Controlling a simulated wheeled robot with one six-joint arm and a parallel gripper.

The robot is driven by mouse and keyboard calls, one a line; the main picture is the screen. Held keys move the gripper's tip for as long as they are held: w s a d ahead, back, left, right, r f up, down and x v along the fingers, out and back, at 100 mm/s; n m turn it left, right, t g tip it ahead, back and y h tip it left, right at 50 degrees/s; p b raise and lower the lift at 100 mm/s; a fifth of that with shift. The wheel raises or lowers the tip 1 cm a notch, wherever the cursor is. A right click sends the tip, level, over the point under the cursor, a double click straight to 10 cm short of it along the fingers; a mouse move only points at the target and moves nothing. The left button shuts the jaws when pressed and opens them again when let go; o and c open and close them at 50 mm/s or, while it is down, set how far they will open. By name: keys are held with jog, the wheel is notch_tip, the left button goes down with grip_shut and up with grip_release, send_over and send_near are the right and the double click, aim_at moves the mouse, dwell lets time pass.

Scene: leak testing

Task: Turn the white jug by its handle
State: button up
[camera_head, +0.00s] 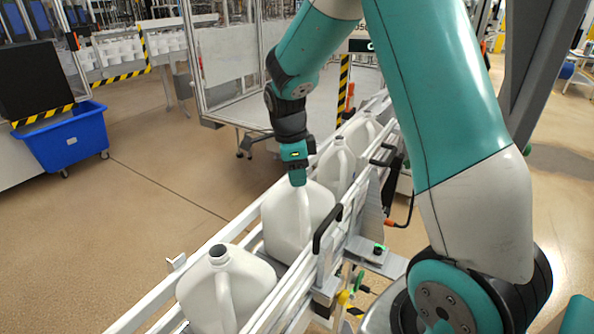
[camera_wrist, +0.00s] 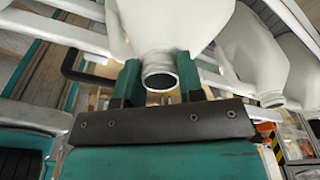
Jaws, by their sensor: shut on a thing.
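The white jug (camera_head: 286,226) stands upright in the conveyor lane, in the middle of a row of similar jugs. My gripper (camera_head: 298,180) is at its top, pointing down, and hides its mouth in the head view. In the wrist view the jug (camera_wrist: 165,25) has its dark open mouth between the two teal fingers of my gripper (camera_wrist: 159,78). The fingers are shut on the jug at its neck. The jug's handle shows in the head view below the gripper, facing the near rail.
Another white jug (camera_head: 226,291) stands in front in the lane, and one more (camera_head: 337,163) behind. Metal rails (camera_head: 205,252) run along both sides. A black bracket handle (camera_head: 327,228) rises from the near rail. A blue bin (camera_head: 70,140) stands far left on open floor.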

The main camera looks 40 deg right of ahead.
jog(key=shift+f+b, duration=0.35)
jog(key=shift+f, duration=0.1)
jog(key=o, duration=1.1)
jog(key=shift+o, duration=0.2)
jog(key=shift+r, duration=0.15)
notch_tip(320, 180, up, 17)
jog(key=w+a+b, duration=0.1)
jog(key=a+b, duration=0.1)
jog(key=shift+b, duration=0.3)
